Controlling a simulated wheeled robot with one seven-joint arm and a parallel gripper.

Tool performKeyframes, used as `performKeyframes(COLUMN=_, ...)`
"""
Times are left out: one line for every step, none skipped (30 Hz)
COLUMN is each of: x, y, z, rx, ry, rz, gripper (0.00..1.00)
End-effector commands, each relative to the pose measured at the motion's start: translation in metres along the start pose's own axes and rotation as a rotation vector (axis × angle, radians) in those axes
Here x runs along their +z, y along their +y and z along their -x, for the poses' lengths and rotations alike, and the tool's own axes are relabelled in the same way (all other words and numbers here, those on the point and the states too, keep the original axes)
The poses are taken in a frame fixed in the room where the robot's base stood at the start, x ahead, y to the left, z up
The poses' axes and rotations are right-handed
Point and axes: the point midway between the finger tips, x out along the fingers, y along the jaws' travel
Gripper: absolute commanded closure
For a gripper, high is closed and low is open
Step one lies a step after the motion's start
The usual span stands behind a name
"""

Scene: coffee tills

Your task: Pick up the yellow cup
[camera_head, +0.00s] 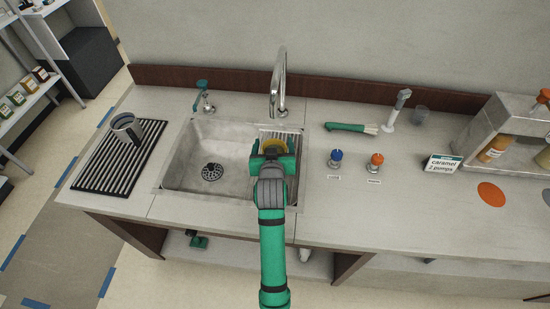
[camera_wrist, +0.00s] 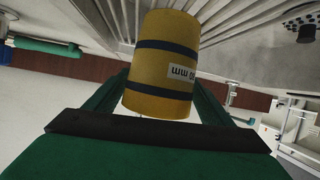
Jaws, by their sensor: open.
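The yellow cup (camera_wrist: 162,70) has two dark bands and a white label with black print, partly cut off in the wrist view. It lies between the two fingers of my open gripper (camera_wrist: 160,98), with a finger on each side; I cannot tell whether either touches it. In the head view my green gripper (camera_head: 273,163) is over the right part of the sink. Only a small yellow piece of the cup (camera_head: 273,145) shows there, the rest hidden behind my gripper.
The metal sink (camera_head: 180,170) has a ribbed rack (camera_head: 282,135) at its right and a tall faucet (camera_head: 279,85) behind. A metal pitcher (camera_head: 125,128) stands on a black drain mat (camera_head: 105,178) at left. Blue (camera_head: 336,156) and orange (camera_head: 376,160) knobs stand right of the sink.

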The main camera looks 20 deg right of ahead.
Motion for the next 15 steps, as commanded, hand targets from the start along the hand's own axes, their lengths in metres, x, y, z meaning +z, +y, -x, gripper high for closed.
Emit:
performKeyframes(x=-0.0006, y=0.0015, z=-0.0027, rx=0.002, ry=0.001, rz=-0.001, gripper=0.25)
performKeyframes(x=-0.0007, y=0.0022, z=-0.0036, rx=0.003, ry=0.001, rz=-0.001, gripper=0.25)
performKeyframes(x=-0.0006, y=0.0031, z=-0.0042, rx=0.004, ry=0.001, rz=-0.002, gripper=0.25)
performKeyframes(x=-0.0006, y=0.0036, z=-0.0043, rx=0.005, ry=0.001, rz=-0.002, gripper=0.25)
performKeyframes(x=-0.0005, y=0.0041, z=-0.0043, rx=0.005, ry=0.001, rz=-0.002, gripper=0.25)
performKeyframes(x=-0.0004, y=0.0046, z=-0.0043, rx=0.006, ry=0.001, rz=-0.003, gripper=0.25)
performKeyframes(x=-0.0004, y=0.0050, z=-0.0042, rx=0.007, ry=0.001, rz=-0.003, gripper=0.25)
performKeyframes(x=-0.0003, y=0.0053, z=-0.0042, rx=0.007, ry=0.001, rz=-0.003, gripper=0.25)
performKeyframes(x=-0.0003, y=0.0056, z=-0.0042, rx=0.007, ry=0.001, rz=-0.003, gripper=0.29)
performKeyframes(x=-0.0003, y=0.0058, z=-0.0042, rx=0.008, ry=0.001, rz=-0.003, gripper=0.37)
performKeyframes(x=-0.0003, y=0.0059, z=-0.0041, rx=0.008, ry=0.001, rz=-0.004, gripper=0.44)
performKeyframes(x=-0.0003, y=0.0060, z=-0.0041, rx=0.008, ry=0.001, rz=-0.004, gripper=0.53)
performKeyframes(x=-0.0002, y=0.0061, z=-0.0041, rx=0.008, ry=0.001, rz=-0.004, gripper=0.61)
performKeyframes(x=-0.0002, y=0.0062, z=-0.0041, rx=0.008, ry=0.000, rz=-0.004, gripper=0.68)
performKeyframes(x=-0.0001, y=0.0063, z=-0.0041, rx=0.008, ry=0.000, rz=-0.004, gripper=0.76)
